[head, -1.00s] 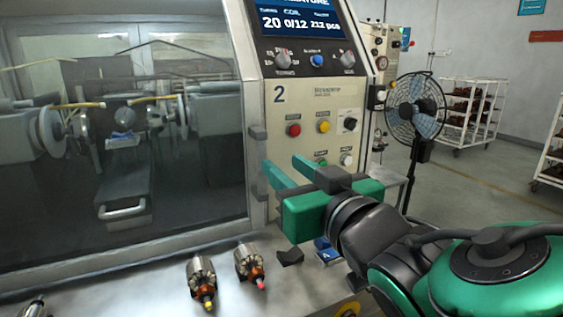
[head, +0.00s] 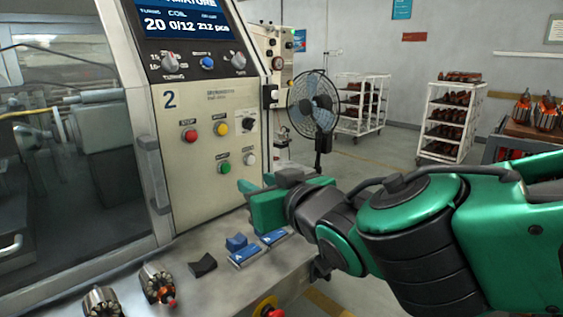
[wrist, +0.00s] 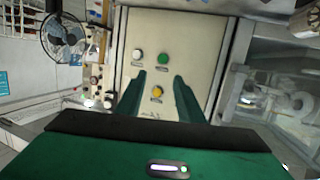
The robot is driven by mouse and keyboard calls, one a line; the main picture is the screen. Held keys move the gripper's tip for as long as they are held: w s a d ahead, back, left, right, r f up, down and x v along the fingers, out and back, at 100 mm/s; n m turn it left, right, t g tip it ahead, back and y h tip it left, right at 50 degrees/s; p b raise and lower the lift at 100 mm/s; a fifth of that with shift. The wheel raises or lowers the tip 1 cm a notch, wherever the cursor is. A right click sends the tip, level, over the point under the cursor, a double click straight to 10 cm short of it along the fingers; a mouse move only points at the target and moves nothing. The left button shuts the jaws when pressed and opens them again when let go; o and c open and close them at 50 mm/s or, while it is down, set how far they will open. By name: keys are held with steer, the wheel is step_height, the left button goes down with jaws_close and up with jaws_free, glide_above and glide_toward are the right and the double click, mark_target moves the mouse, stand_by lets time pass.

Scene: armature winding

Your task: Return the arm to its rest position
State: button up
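My gripper (head: 244,190) is green and sits in front of the lower part of the machine's beige control panel (head: 208,135), apart from it as far as I can tell. In the wrist view, the two green fingers (wrist: 160,98) stand apart with nothing between them. Past them are the panel's white, green and yellow buttons. My green and black arm reaches in from the right of the head view, stretched toward the panel.
Blue blocks (head: 238,243) and a black piece (head: 203,264) lie on the bench (head: 215,285) below my gripper. Armatures (head: 158,284) stand at its front left. A fan (head: 313,105) and racks (head: 453,120) stand behind. A red-and-yellow button (head: 268,308) is at the bench's front edge.

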steer(key=w+d+f+m+g+h, duration=0.1)
steer(key=d+f+m+g+h, duration=0.3)
steer(key=d, duration=1.2)
steer(key=w+d+f+m+g+h, duration=0.1)
steer(key=d+f+m+h, duration=0.4)
steer(key=d, duration=1)
steer(key=s+d+f+g+h, duration=0.1)
steer(key=s+d+f+g, duration=0.2)
steer(key=s+d+f, duration=0.35)
steer(key=s+d+f+m+g+y, duration=0.1)
steer(key=s+d, duration=0.3)
steer(key=s, duration=0.4)
steer(key=s+d+f+m+g+y, duration=0.1)
steer(key=s+d+f+m+g, duration=0.1)
steer(key=s, duration=0.7)
steer(key=d+f+g, duration=0.1)
steer(key=d+g, duration=0.1)
steer(key=shift+d+f+m+g, duration=0.15)
steer(key=shift+d+m+g, duration=0.15)
steer(key=shift+m, duration=0.1)
steer(key=shift+w+f, duration=0.25)
steer(key=shift+w, duration=0.35)
